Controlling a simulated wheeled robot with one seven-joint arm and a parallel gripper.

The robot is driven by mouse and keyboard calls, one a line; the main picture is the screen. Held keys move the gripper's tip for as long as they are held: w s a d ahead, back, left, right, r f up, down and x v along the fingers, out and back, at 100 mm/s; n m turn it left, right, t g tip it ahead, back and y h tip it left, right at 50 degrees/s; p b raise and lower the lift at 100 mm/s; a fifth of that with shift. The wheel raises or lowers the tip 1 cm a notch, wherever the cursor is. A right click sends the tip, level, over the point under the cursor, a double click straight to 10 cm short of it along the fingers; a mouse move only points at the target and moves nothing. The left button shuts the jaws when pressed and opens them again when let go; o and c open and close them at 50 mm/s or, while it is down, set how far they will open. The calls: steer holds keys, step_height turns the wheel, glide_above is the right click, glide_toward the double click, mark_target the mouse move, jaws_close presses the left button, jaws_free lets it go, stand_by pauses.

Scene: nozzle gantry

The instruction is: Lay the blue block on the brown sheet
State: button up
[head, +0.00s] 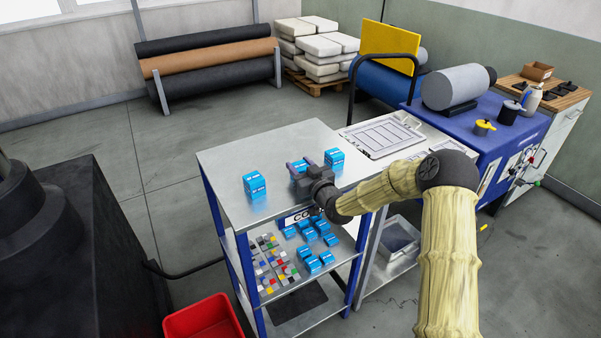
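Several blue boxes with white lettering are in view. On the grey cart top (230,155), one blue block (255,185) stands at the left and another blue block (334,158) at the right. My gripper (300,164) is low over the cart top between them, its purple-tipped fingers at a third blue block (296,176), which is partly hidden by the gripper. I cannot tell whether the fingers grip it. No flat brown sheet is clearly visible; a brown roll (212,60) lies on a floor rack, and a dark sheet (292,300) lies on the cart's bottom shelf.
The cart's middle shelf holds several blue boxes (312,264) and small coloured pieces (275,262). A clipboard (382,135) lies on the surface to the right, beside a blue-covered table (475,135). A red bin (203,320) stands front left. The cart top's back-left is clear.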

steer(key=c, duration=0.3)
steer(key=shift+r+b, duration=0.15)
steer(key=shift+b, duration=0.35)
steer(key=shift+c, duration=0.2)
steer(key=shift+s+d, duration=0.2)
steer(key=shift+s, duration=0.05)
steer(key=b+v, duration=0.4)
steer(key=v, duration=1.3)
steer(key=shift+s+b, duration=0.2)
steer(key=shift+b, duration=0.1)
steer(key=shift+d, duration=0.1)
steer(key=s+d+f+m+t+h, duration=0.1)
steer(key=d+f+m+h, duration=0.1)
steer(key=f, duration=0.6)
steer(key=s+d+f+m+t+h, duration=0.1)
steer(key=d+f+h, duration=0.3)
steer(key=f, duration=0.4)
steer(key=s+d+f+m+t+h+p, duration=0.1)
steer(key=d+f+m+h, duration=0.2)
steer(key=f, duration=0.5)
steer(key=shift+d+f+m+h, duration=0.3)
steer(key=shift+d+h, duration=0.1)
steer(key=shift+d, duration=0.45)
